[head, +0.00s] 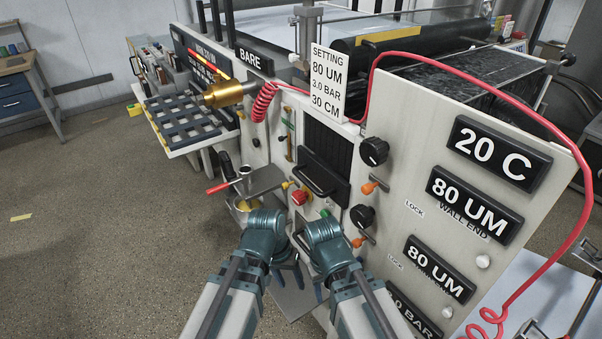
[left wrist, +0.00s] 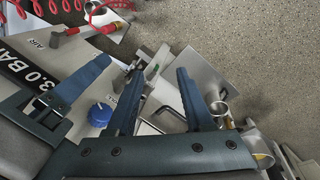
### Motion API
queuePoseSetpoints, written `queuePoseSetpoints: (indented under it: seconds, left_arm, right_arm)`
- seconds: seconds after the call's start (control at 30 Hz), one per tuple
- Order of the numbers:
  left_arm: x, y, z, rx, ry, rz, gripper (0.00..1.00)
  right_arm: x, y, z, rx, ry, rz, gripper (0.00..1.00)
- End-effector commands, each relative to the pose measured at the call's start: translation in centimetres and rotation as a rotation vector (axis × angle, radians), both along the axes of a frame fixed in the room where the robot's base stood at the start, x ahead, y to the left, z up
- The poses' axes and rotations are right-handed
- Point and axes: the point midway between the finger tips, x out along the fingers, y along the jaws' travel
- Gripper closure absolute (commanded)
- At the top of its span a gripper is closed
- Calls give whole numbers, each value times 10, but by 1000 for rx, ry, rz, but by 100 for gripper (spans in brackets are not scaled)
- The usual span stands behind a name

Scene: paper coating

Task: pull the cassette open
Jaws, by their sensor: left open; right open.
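The cassette (head: 326,148) is a dark ribbed block in the upright front panel of the machine, with a black bar handle (head: 318,180) across its lower part. It looks seated in the panel. My left gripper (head: 290,272) is low in front of the machine, below the handle and apart from it. It is open and empty, and its two fingers show in the left wrist view (left wrist: 160,78). My right gripper (head: 319,289) is close beside it, also below the handle, open and apparently empty. I cannot make out the cassette in the left wrist view.
Black knobs (head: 374,151), orange-tipped levers (head: 369,187) and a red button (head: 299,197) surround the cassette. A red hose (head: 480,80) loops over the panel. A red-handled clamp (head: 224,186) juts out at left. A blue knob (left wrist: 100,114) shows in the left wrist view.

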Motion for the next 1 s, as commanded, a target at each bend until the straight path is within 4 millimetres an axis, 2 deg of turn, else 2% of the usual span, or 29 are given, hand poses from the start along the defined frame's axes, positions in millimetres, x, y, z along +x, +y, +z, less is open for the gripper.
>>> queuePoseSetpoints:
  seconds: [0.03,0.07,0.2,0.3,0.43,0.6,0.7,0.87,1.0]
  left_arm:
    - [19,-2,3,-116,-10,71,48]
    - [28,-4,8,-190,-17,113,48]
    - [79,-3,44,-529,-73,314,48]
    - [114,13,77,-743,-123,448,48]
    - [147,42,116,-961,-181,587,48]
    - [168,72,148,-1124,-228,687,48]
    - [172,80,156,-1162,-240,710,48]
    - [174,79,157,-1171,-241,713,48]
    - [182,68,153,-1169,-239,709,48]
  right_arm:
    - [0,0,-3,0,0,0,50]
    - [0,0,-4,0,0,0,50]
    - [0,0,-8,0,0,0,50]
    - [0,0,-10,0,0,0,50]
    - [0,0,-12,0,0,0,50]
    - [0,0,-13,0,0,0,50]
    - [0,0,-13,0,0,0,50]
    - [0,0,-14,0,0,0,50]
    - [0,0,-18,0,0,0,50]
